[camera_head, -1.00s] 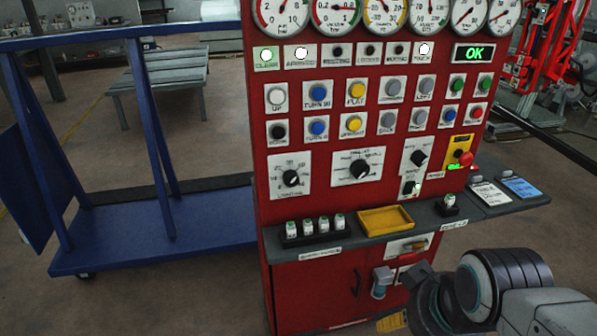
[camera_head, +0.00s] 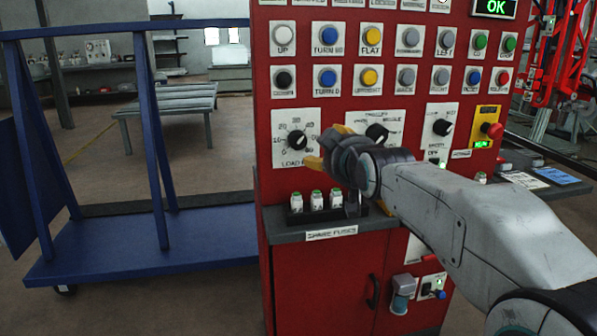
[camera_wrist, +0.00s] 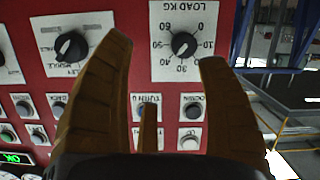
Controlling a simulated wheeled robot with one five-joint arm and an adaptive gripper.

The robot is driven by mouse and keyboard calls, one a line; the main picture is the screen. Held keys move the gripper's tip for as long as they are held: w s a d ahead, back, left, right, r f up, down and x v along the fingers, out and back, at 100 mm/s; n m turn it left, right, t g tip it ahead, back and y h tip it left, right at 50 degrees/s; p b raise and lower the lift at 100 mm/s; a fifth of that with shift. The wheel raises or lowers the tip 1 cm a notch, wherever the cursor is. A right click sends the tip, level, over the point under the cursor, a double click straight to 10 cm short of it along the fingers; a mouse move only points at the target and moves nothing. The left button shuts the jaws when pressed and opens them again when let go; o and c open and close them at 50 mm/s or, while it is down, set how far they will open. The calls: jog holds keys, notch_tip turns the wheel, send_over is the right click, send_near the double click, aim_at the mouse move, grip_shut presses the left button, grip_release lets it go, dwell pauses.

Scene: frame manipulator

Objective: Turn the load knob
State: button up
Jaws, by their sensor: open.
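The load knob (camera_head: 297,140) is a round black dial on a white plate with numbers, at the left of the red panel. It also shows in the wrist view (camera_wrist: 184,44), upside down, between the directions of my two fingertips. My gripper (camera_head: 325,147) is open and empty, with yellow-brown fingers, just right of the knob in the head view. In the wrist view my gripper (camera_wrist: 165,52) has its fingers spread wide, with the knob beyond them. I see no contact with the knob.
A second black knob (camera_head: 377,134) is partly behind my gripper. Rows of buttons sit above, including a blue one (camera_head: 328,78). Spare fuses (camera_head: 316,200) stand on the grey shelf (camera_head: 290,236) below. A blue cart (camera_head: 150,240) stands to the left.

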aim_at(299, 141)
jog(key=w+a+b, duration=0.1)
jog(key=w, duration=0.1)
jog(key=w+a+f+n+t+y+b, duration=0.1)
jog(key=w+a+b, duration=0.1)
jog(key=w+a+t+b, duration=0.1)
jog(key=a+b, duration=0.1)
jog(key=shift+w+a+f+y, duration=0.2)
jog(key=shift+w+f+y, duration=0.1)
jog(key=shift+w, duration=0.1)
jog(key=shift+p+x, duration=0.45)
jog(key=shift+x, duration=2.7)
jog(key=shift+r, duration=0.15)
jog(key=c, duration=1.2)
